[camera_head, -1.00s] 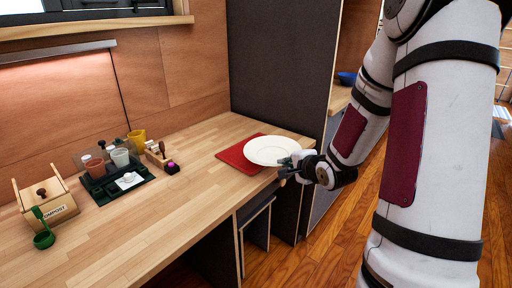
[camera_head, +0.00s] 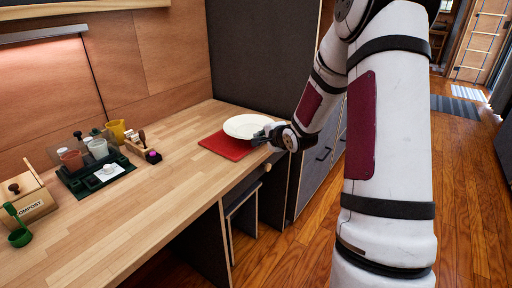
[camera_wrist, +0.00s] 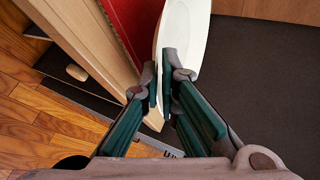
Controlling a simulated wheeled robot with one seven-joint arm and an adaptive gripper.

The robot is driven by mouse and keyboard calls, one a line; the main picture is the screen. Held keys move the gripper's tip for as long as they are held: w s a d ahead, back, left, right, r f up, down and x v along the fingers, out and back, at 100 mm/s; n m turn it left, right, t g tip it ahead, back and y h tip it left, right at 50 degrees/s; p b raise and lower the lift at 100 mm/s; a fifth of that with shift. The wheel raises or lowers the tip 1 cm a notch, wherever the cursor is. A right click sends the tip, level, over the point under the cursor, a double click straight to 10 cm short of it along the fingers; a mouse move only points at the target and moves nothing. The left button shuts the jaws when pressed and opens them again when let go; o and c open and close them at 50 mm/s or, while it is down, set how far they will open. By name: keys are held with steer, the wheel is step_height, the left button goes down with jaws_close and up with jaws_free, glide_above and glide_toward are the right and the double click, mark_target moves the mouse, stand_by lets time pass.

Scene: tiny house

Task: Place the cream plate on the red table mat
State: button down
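The cream plate (camera_head: 246,125) is round and shallow. In the head view it overlaps the back right part of the red table mat (camera_head: 226,147), whose left and front parts show. I cannot tell whether the plate touches the mat or hovers just above it. My gripper (camera_head: 268,135) is at the plate's front right rim, near the counter edge. In the wrist view, the fingertips of my gripper (camera_wrist: 161,76) are close together with the rim of the plate (camera_wrist: 185,35) between them. The mat (camera_wrist: 132,25) shows left of the plate there.
The wooden counter (camera_head: 150,205) is clear left of the mat. A dark green tray (camera_head: 72,182) with cups, a yellow cup (camera_head: 116,130) and a compost box (camera_head: 32,200) stand farther left. A dark panel (camera_head: 255,60) rises behind the mat. Wooden floor (camera_head: 440,170) is open at the right.

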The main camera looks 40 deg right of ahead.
mark_target(257, 152)
steer(key=w, duration=0.2)
steer(key=shift+w+a+f, duration=0.15)
steer(key=shift+w+a, duration=0.05)
steer(key=shift+w, duration=0.1)
step_height(257, 152, down, 4)
steer(key=shift+r+b, duration=0.25)
steer(key=shift+b, duration=0.7)
steer(key=shift+r, duration=0.1)
steer(key=c, duration=2.1)
jaws_free()
